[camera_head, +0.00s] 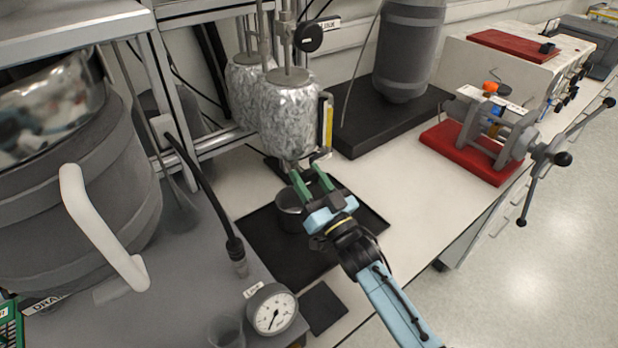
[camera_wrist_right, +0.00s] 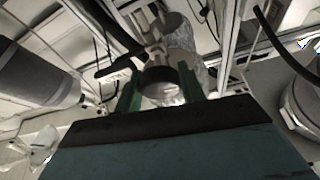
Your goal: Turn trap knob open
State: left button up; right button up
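A foil-wrapped trap (camera_head: 287,112) hangs at the centre back, with metal tubes above it. A round black knob (camera_head: 308,37) sits on the tubing above the trap; I cannot tell for certain that it is the trap knob. My right gripper (camera_head: 309,180) is just below the trap's lower end, its two green fingers pointing up and apart. A dark lever-like part (camera_wrist_right: 116,68) shows near the left finger. Contact cannot be told. My left gripper is not in view.
A metal cup (camera_head: 290,212) stands on a black mat (camera_head: 285,262) beside my right gripper. A pressure gauge (camera_head: 271,310) is in front. A large grey vessel (camera_head: 85,190) fills the left. A red-based clamp (camera_head: 470,152) stands right.

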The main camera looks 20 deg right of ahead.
jog(key=shift+c, duration=1)
jog(key=shift+n+y, duration=0.4)
jog(key=shift+n, duration=0.1)
jog(key=n+g+y, duration=0.1)
jog(key=n+y, duration=0.1)
jog(key=n, duration=0.3)
jog(key=n+g+y, duration=0.1)
jog(key=n, duration=0.2)
jog(key=n+g+y, duration=0.1)
jog(key=n, duration=0.3)
jog(key=shift+d+r+y, duration=0.1)
jog(key=shift+y, duration=0.3)
jog(key=n+g+p, duration=0.1)
jog(key=n, duration=0.1)
jog(key=n+g+y, duration=0.1)
jog(key=n, duration=0.2)
jog(key=shift+n+g+p, duration=0.3)
jog(key=shift+g+p, duration=0.05)
jog(key=shift+g, duration=0.05)
jog(key=shift+n+g+p, duration=0.9)
jog(key=shift+n+p, duration=0.1)
jog(key=shift+n, duration=1.4)
